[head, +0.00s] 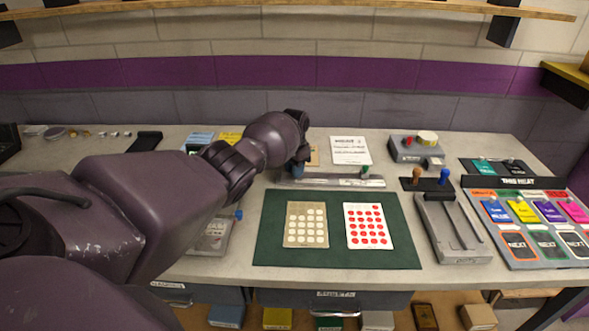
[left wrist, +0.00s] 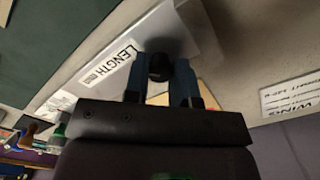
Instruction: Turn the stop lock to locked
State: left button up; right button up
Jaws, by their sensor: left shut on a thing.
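My left gripper (head: 297,170) reaches down at the left end of a long grey metal track (head: 335,182) behind the green mat. In the left wrist view its two blue fingers (left wrist: 161,78) are shut on a small black knob (left wrist: 158,67). The knob is beside the plate labelled LENGTH (left wrist: 125,62). In the head view the gripper and wrist hide the knob. I cannot tell which setting the knob points to. A green-topped knob (head: 364,170) stands near the track's right end. My right gripper is not in view.
The green mat (head: 270,250) holds a tan card (head: 306,225) and a white card with red dots (head: 367,227). A grey slotted block (head: 455,232) and a colourful card board (head: 530,225) are on the right. A printed sheet (head: 350,150) lies behind the track.

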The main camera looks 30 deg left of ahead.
pick_arm(q)
jog(key=m, duration=0.3)
jog(key=shift+f, duration=0.15)
jog(key=shift+m, duration=1.6)
jog(key=shift+m+b, duration=0.35)
jog(key=shift+m, duration=0.85)
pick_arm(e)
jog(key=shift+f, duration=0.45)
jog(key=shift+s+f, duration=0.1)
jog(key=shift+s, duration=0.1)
